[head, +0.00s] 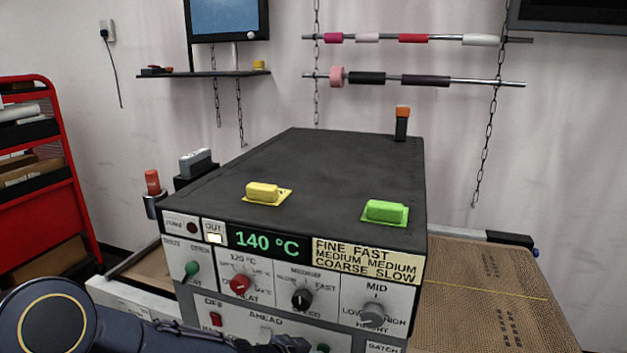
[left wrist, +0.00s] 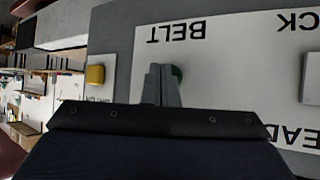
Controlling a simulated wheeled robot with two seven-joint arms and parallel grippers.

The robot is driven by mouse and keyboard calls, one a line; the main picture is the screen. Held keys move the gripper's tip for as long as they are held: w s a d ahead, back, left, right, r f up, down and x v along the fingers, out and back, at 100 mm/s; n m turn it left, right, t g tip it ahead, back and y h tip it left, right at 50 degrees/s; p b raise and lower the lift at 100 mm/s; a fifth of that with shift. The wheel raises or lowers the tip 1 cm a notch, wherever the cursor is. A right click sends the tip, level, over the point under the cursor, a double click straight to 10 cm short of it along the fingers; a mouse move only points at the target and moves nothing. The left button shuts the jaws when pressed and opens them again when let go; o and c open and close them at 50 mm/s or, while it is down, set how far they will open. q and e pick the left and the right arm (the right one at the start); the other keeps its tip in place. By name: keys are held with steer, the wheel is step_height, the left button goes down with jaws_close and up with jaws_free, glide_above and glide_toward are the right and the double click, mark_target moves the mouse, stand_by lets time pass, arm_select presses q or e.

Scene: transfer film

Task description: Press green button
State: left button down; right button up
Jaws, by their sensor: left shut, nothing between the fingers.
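A round green button (head: 323,348) shows in part at the bottom edge of the head view, on the machine's front panel. In the left wrist view the green button (left wrist: 177,72) is partly hidden behind my fingers, below the upside-down word BELT. My left gripper (head: 290,344) is low in front of the panel, just left of the button in the head view. In the left wrist view its fingers (left wrist: 161,84) are shut and empty, overlapping the button; I cannot tell whether they touch it. A green block (head: 386,212) sits on the machine's top. My right gripper is not in view.
The dark machine (head: 310,165) has a yellow block (head: 264,194) on top. Its front carries a green-tipped switch (head: 191,268), a red knob (head: 240,284), a black knob (head: 301,299), a grey knob (head: 372,316) and a red switch (head: 215,319). A brown conveyor (head: 485,300) lies right.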

arm_select(q)
steer(key=shift+s+a, duration=0.15)
steer(key=shift+s, duration=0.25)
steer(key=s+a+b, duration=0.1)
steer(key=s+b, duration=0.1)
steer(key=s, duration=0.3)
steer(key=shift+s+a, duration=0.4)
steer(key=shift+a, duration=0.1)
